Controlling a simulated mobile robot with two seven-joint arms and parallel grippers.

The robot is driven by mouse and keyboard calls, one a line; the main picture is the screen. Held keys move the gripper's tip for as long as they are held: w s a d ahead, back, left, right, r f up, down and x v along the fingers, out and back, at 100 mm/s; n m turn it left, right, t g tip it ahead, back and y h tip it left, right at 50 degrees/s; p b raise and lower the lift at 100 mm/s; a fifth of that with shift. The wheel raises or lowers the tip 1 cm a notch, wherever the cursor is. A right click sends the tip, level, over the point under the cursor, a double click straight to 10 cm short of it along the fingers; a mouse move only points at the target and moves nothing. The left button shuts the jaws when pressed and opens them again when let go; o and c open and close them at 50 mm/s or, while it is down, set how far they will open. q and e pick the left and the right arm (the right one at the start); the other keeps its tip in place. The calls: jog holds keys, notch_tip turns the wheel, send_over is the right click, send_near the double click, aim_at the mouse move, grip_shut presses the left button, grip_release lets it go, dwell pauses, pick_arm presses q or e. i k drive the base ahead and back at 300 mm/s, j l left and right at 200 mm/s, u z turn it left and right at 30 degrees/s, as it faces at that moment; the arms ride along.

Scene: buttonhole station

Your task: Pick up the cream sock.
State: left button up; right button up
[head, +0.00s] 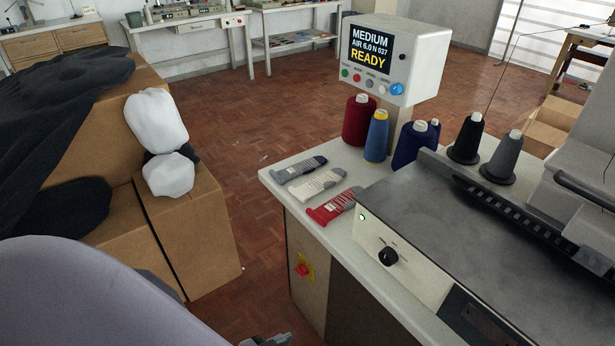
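The cream sock (316,184) lies flat on the light worktop (272,176), near its left end. It is the middle one of three socks in a row. A navy and grey sock (300,169) lies just behind it, and a red and grey sock (334,205) lies just in front.
Thread cones, including a dark red one (360,120) and a blue one (377,138), stand behind the socks. A display box (398,60) reads READY above them. A grey machine (450,225) fills the right. Cardboard boxes (195,235) stand left across open floor.

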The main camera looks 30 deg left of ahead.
aim_at(329, 179)
jog(key=i+j, duration=0.1)
jog(key=j, duration=0.75)
jog(key=i+j, duration=0.15)
jog(key=j, duration=0.3)
